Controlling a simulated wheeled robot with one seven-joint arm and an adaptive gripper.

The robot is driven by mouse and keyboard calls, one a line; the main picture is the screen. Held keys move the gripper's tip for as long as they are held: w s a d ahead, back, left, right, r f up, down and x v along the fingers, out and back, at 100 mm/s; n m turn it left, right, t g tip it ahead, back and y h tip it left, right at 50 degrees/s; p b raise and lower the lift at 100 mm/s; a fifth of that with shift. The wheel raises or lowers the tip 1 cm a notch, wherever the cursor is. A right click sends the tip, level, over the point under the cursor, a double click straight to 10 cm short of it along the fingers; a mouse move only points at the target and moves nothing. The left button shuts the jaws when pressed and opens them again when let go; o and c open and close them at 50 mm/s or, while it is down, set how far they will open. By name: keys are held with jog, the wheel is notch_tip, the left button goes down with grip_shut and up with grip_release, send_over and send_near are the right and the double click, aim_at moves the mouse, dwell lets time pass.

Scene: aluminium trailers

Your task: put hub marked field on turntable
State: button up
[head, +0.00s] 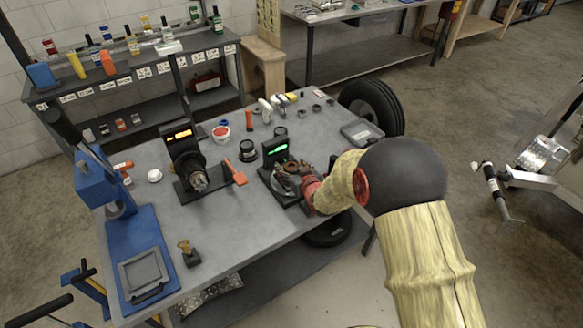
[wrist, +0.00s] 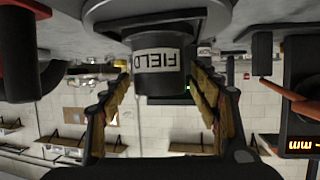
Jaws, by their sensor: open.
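The hub marked FIELD (wrist: 163,72) is a dark cylinder with a white label, seen upside down in the wrist view. Its wide grey flange (wrist: 155,14) lies toward the picture's top. My gripper (wrist: 160,88) is open, with one brown-padded finger on each side of the hub; I cannot tell whether the pads touch it. In the head view my gripper (head: 291,176) is low over the device with a green display (head: 275,146), which seems to be the turntable. My gripper and wrist cover much of it, so how the hub rests there is unclear.
A chuck machine (head: 190,172) with an orange display and an orange-handled tool (head: 236,172) stand to the left. Two dark round parts (head: 247,150) (head: 280,131) stand behind. A blue press (head: 125,215) fills the bench's left end.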

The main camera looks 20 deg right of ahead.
jog(key=shift+r, duration=0.1)
jog(key=shift+s+r, duration=0.1)
jog(key=shift+r, duration=0.05)
jog(key=p+v, duration=0.3)
jog(key=v, duration=0.9)
jog(key=s+d+r+m+g+h, duration=0.1)
jog(key=s+r+g, duration=0.1)
jog(key=s+r, duration=0.35)
jog(key=s+d+r+g+h, duration=0.1)
jog(key=s+r+g, duration=0.15)
jog(key=r, duration=0.55)
jog(key=s+a+r+g, duration=0.1)
jog(key=s+r, duration=0.2)
jog(key=s, duration=0.7)
jog(key=s+a+r+g, duration=0.2)
jog(key=s+r, duration=0.1)
jog(key=s, duration=0.8)
jog(key=shift+s+a+r, duration=0.15)
jog(key=shift+s+r, duration=0.05)
jog(key=shift+s, duration=0.15)
jog(key=shift+c, duration=1.3)
